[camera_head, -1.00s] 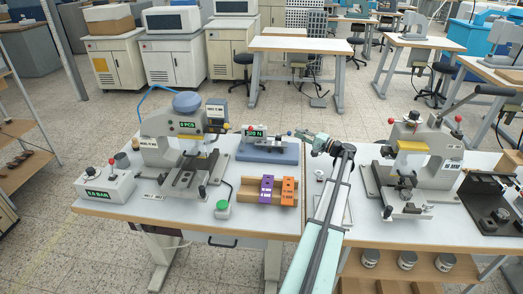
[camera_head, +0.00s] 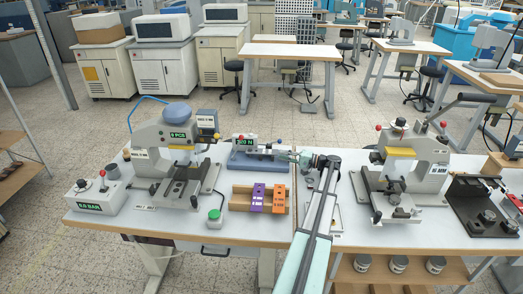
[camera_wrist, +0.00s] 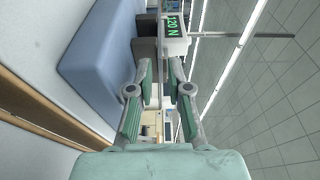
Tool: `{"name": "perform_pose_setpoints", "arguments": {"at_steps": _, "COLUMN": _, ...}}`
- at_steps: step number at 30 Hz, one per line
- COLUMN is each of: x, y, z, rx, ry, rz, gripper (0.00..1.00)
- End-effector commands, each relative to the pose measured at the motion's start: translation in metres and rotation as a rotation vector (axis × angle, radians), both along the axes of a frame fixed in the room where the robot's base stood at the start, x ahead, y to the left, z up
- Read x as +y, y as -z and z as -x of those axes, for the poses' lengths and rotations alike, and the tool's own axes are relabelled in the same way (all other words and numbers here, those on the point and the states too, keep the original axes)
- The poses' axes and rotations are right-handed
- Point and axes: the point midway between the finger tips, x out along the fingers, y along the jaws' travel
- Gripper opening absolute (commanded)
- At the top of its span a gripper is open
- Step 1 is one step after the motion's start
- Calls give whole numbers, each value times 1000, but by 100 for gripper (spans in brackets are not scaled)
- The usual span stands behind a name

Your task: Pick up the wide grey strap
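I cannot make out a wide grey strap for certain in either view. A purple strap (camera_head: 257,198) and an orange strap (camera_head: 279,199) lie across a wooden rack (camera_head: 240,203) on the left table. My gripper (camera_head: 288,155) is beside the right end of a blue-based force tester (camera_head: 243,162). In the wrist view, the fingers of my gripper (camera_wrist: 160,68) are apart, with nothing visibly clasped between them. The tester's blue base (camera_wrist: 97,70) is to their left, and its green-lit display (camera_wrist: 174,27) is beyond the tips. Any small item clamped there is too unclear to tell.
A stamping press (camera_head: 172,150) stands left on the table, with a pressure box (camera_head: 95,196) and a green button (camera_head: 214,215). Another press (camera_head: 405,165) and a black fixture (camera_head: 485,210) stand right. The table front between the rack and the button is clear.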

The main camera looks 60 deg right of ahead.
Motion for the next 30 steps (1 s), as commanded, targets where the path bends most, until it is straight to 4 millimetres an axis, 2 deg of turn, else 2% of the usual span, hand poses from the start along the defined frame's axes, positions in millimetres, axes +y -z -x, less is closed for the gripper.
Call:
{"name": "perform_pose_setpoints", "arguments": {"at_steps": 3, "x": 4, "y": -2, "z": -13, "rx": 0, "ry": 1, "rz": 0, "gripper": 18}}
{"name": "perform_pose_setpoints", "arguments": {"at_steps": 10, "x": 4, "y": 0, "z": -15, "rx": 0, "ry": 1, "rz": 1, "gripper": 18}}
{"name": "perform_pose_setpoints", "arguments": {"at_steps": 11, "x": 4, "y": 0, "z": -15, "rx": 0, "ry": 1, "rz": 1, "gripper": 14}}
{"name": "perform_pose_setpoints", "arguments": {"at_steps": 12, "x": 4, "y": 0, "z": -15, "rx": 0, "ry": 1, "rz": 1, "gripper": 0}}
{"name": "perform_pose_setpoints", "arguments": {"at_steps": 30, "x": 4, "y": -6, "z": -14, "rx": -1, "ry": 1, "rz": 2, "gripper": 0}}
